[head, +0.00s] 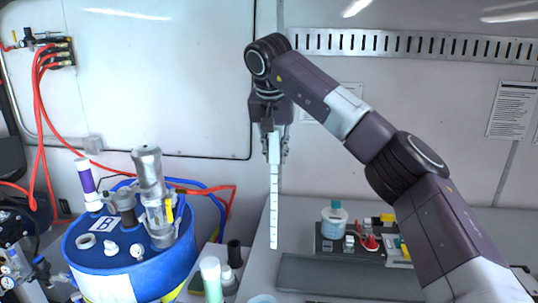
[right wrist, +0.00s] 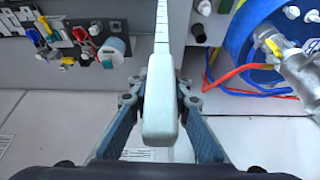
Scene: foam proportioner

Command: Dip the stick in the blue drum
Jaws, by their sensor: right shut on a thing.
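The white stick (head: 274,200) has graduation marks and a thicker handle, and hangs upright from my right gripper (head: 276,150). My right gripper is shut on the handle; in the right wrist view the handle (right wrist: 160,95) sits between the fingers. The stick's lower end is in the air, in front of the grey bench area. The blue drum (head: 180,265) stands at the lower left, with a metal pump, fittings and a label on and around its top. The stick is to the right of the drum and apart from it. My left gripper is not in view.
Bottles (head: 211,275) stand between the drum and the bench. Red hoses (head: 37,110) run down the left wall and behind the drum.

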